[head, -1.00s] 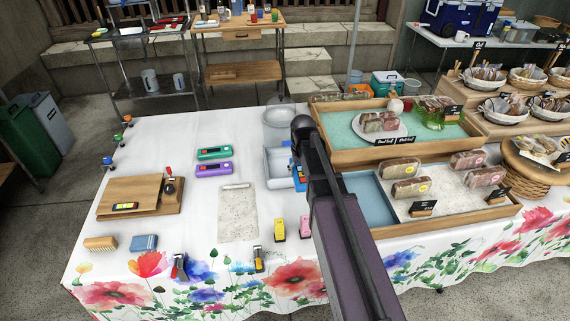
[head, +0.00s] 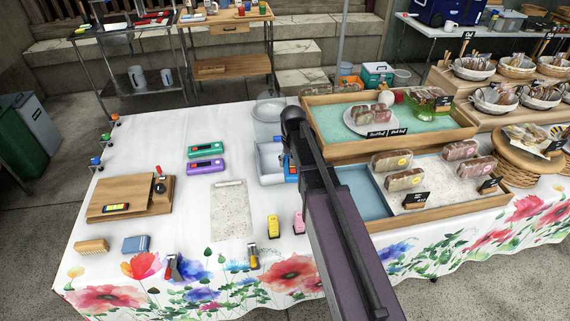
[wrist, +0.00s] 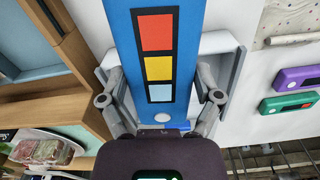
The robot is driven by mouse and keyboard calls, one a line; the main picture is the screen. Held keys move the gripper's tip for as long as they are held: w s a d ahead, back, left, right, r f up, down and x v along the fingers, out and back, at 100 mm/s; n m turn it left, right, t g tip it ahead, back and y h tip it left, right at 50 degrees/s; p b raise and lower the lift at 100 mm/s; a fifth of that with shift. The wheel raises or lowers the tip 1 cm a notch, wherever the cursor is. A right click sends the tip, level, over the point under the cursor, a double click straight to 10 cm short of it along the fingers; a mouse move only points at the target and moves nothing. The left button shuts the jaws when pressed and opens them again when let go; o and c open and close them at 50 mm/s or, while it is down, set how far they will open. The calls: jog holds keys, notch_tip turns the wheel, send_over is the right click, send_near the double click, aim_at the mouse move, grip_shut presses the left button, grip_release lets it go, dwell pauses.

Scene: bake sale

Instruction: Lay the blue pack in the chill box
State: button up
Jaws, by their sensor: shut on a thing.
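The blue pack (wrist: 165,55) has a black-framed strip of red, yellow and light blue squares. My gripper (wrist: 162,108) is shut on it, with one finger at each side in the wrist view. In the head view a strip of the pack (head: 292,169) shows beside my arm, which hides most of the gripper. A pale, open, rectangular box (head: 262,176), probably the chill box, stands on the table beneath the pack. Its rim (wrist: 225,42) shows behind the pack in the wrist view. The pack covers much of the box, and I cannot tell whether they touch.
A green pack (head: 206,149) and a purple pack (head: 205,166) lie left of the box. A round bowl (head: 268,110) stands behind it. A wooden tray (head: 395,215) with a blue section is close on the right. The white cloth farther left has free room.

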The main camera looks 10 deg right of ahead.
jog(key=shift+w+m, duration=0.85)
jog(key=shift+m, duration=0.15)
jog(key=w+m, duration=0.2)
jog(key=m, duration=0.1)
jog(key=w+m, duration=0.2)
jog(key=m, duration=0.1)
jog(key=w+m, duration=0.1)
jog(key=m, duration=0.1)
jog(key=w+m, duration=0.2)
jog(key=m, duration=0.1)
jog(key=w+m, duration=0.2)
jog(key=m, duration=0.1)
jog(key=shift+a+f, duration=0.1)
jog(key=shift+f, duration=0.1)
notch_tip(320, 180, down, 6)
jog(key=b, duration=0.6)
jog(key=shift+f+b, duration=1.9)
jog(key=shift+b, duration=0.2)
jog(key=shift+f, duration=0.15)
